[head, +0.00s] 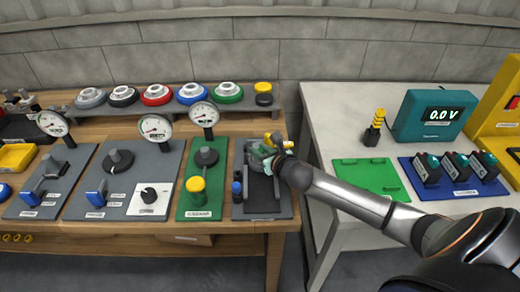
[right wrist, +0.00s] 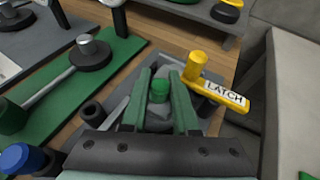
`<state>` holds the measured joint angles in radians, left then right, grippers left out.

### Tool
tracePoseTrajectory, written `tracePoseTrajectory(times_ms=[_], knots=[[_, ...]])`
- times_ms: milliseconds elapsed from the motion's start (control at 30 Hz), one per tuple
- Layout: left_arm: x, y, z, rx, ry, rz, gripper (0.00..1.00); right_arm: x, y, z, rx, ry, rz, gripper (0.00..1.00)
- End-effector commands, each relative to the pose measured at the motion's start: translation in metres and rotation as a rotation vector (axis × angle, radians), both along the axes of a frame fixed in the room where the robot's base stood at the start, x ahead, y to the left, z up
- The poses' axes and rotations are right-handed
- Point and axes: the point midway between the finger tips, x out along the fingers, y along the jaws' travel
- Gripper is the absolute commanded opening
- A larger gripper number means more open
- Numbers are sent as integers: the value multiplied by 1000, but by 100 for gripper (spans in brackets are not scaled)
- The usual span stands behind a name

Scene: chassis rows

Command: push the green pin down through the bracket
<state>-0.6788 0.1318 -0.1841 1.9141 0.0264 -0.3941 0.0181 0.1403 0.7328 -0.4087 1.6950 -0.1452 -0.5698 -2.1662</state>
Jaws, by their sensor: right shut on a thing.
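The green pin (right wrist: 159,90) shows its rounded head between the two green fingers of my right gripper (right wrist: 160,102) in the right wrist view. My right gripper (head: 266,152) is shut on the pin, over the dark grey plate (head: 280,208) at the right end of the wooden bench. The grey bracket (right wrist: 206,107) is below and around the pin, mostly hidden by the fingers. How deep the pin sits in it cannot be seen. A yellow latch handle (right wrist: 222,93) marked LATCH stands just right of the fingers. My left gripper is not in view.
The green plate (head: 198,205) with a yellow knob is left of the bracket plate. A blue knob (head: 237,188) is close by. A shelf with coloured knobs (head: 157,94) runs behind. A gap separates the wooden bench from the pale table (head: 335,120) at right.

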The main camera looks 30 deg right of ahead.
Motion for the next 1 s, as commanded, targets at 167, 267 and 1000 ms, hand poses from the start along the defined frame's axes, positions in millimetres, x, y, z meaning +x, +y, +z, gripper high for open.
tracePoseTrajectory(times_ms=[167,267,1000], knots=[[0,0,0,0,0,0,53,-1,0,-2,1,4,0,29],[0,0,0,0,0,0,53,-1,0,-2,0,4,0,40],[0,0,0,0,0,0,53,0,-7,-1,-10,5,-13,63]])
